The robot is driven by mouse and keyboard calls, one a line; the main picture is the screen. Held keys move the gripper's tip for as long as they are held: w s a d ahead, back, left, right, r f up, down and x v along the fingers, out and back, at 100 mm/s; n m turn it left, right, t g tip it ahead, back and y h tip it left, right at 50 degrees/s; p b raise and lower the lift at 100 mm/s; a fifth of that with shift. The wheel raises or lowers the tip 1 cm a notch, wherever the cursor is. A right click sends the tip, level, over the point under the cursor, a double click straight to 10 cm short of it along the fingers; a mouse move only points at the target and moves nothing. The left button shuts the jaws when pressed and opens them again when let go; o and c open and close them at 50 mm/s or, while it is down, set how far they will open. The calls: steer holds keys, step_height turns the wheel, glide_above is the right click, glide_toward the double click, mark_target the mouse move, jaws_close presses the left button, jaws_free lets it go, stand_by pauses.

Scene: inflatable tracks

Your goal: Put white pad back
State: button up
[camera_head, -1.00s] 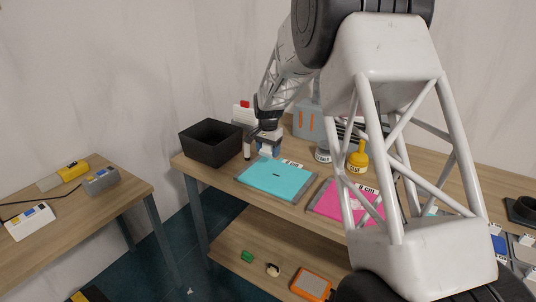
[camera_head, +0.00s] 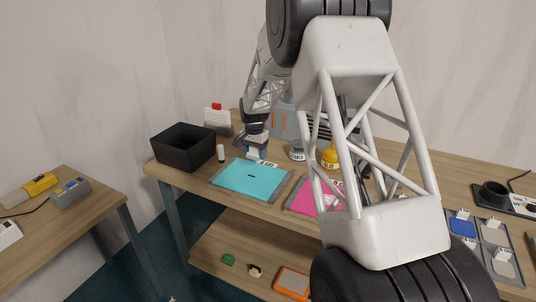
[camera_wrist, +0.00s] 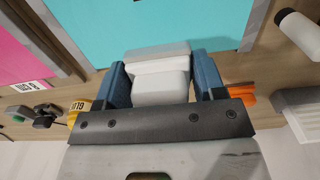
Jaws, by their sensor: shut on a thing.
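My gripper (camera_head: 256,154) is over the wooden workbench, at the back edge of a cyan board, pointing down. In the wrist view its two blue fingers (camera_wrist: 158,84) are shut on the white pad (camera_wrist: 160,86), a pale piece with a white block part between the fingers. The pad's underside is hidden, and I cannot tell whether it touches the bench. At the right of the bench is a grey tray (camera_head: 474,252) with compartments. It holds a blue pad (camera_head: 462,228) and pale grey pads (camera_head: 503,268), with white handles.
The cyan board (camera_head: 250,178) and a pink board (camera_head: 310,197) lie on the bench. A black bin (camera_head: 183,148) and a white cylinder (camera_head: 221,153) stand left of my gripper. A yellow bottle (camera_head: 330,157) and a white-labelled jar (camera_head: 297,152) stand to its right.

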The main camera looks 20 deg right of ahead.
steer(key=d+f, duration=0.1)
steer(key=d, duration=0.2)
steer(key=d+f, duration=0.1)
steer(key=d, duration=0.2)
steer(key=d+f, duration=0.1)
steer(key=d, duration=0.1)
steer(key=shift+w+d+f, duration=0.1)
steer(key=shift+d+f, duration=0.2)
steer(key=shift+d, duration=0.1)
glide_above(270, 151)
steer(key=shift+w+f, duration=0.1)
steer(key=shift+f, duration=0.65)
steer(key=shift+f, duration=1.8)
